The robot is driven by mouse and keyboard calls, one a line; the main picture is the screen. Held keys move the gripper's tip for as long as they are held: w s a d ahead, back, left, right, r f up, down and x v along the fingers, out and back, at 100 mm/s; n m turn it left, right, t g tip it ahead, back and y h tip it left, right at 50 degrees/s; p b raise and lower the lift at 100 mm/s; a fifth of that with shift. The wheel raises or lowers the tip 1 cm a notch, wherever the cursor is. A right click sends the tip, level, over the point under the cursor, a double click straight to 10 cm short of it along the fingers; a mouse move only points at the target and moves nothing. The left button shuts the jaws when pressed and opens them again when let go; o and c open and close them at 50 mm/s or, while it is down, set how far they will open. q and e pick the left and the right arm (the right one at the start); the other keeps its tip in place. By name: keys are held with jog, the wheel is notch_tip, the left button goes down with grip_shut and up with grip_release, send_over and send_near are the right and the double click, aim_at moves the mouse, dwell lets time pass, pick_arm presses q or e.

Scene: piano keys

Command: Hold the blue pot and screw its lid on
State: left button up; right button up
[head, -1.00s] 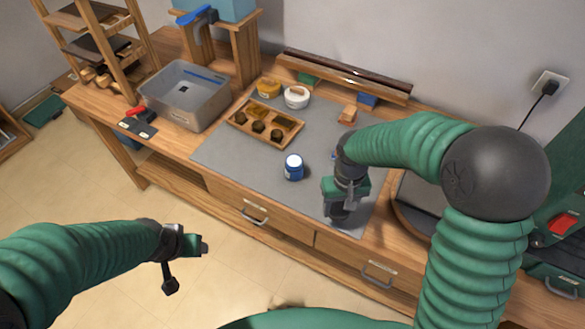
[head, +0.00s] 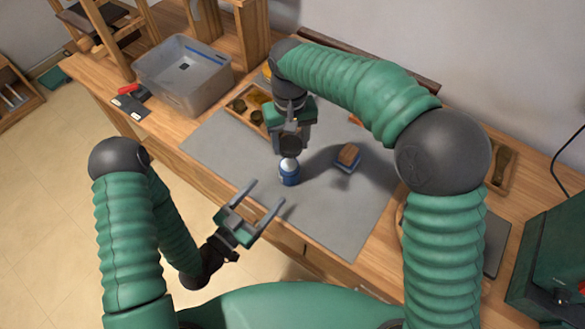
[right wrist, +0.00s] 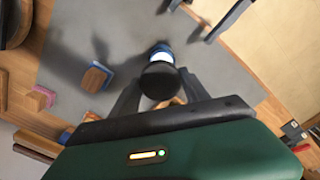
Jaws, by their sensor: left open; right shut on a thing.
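The blue pot (head: 289,175), with a white top, stands upright on the grey mat (head: 335,220). My right gripper (head: 290,138) is above it, shut on a dark round lid (head: 291,146). In the right wrist view the lid (right wrist: 158,80) is between the fingers and partly overlaps the pot (right wrist: 161,50), whose white top still shows. I cannot tell exactly how small the gap between lid and pot is. My left gripper (head: 266,194) is open and empty, in front of the pot with its fingers pointing toward it; its fingertips also show in the right wrist view (right wrist: 190,20).
A wooden block on a blue base (head: 347,158) stands on the mat to the right of the pot. A wooden tray (head: 243,104) is behind left, partly hidden by my right arm. A grey bin (head: 185,75) stands at the back left. The mat's front right is clear.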

aim_at(283, 173)
pick_arm(q)
jog(key=shift+s+d+r, duration=0.2)
jog(key=shift+s, duration=0.15)
jog(key=w, duration=0.2)
jog(key=w+d, duration=0.1)
jog(key=shift+w+f, duration=0.25)
jog(key=shift+w, duration=0.05)
jog(key=x, duration=0.7)
jog(key=shift+d+r, duration=0.1)
jog(key=shift+d, duration=0.4)
jog(key=shift+w+d, duration=0.2)
jog(key=shift+w, duration=0.15)
jog(key=shift+a, duration=0.2)
jog(key=shift+c, duration=0.3)
grip_shut()
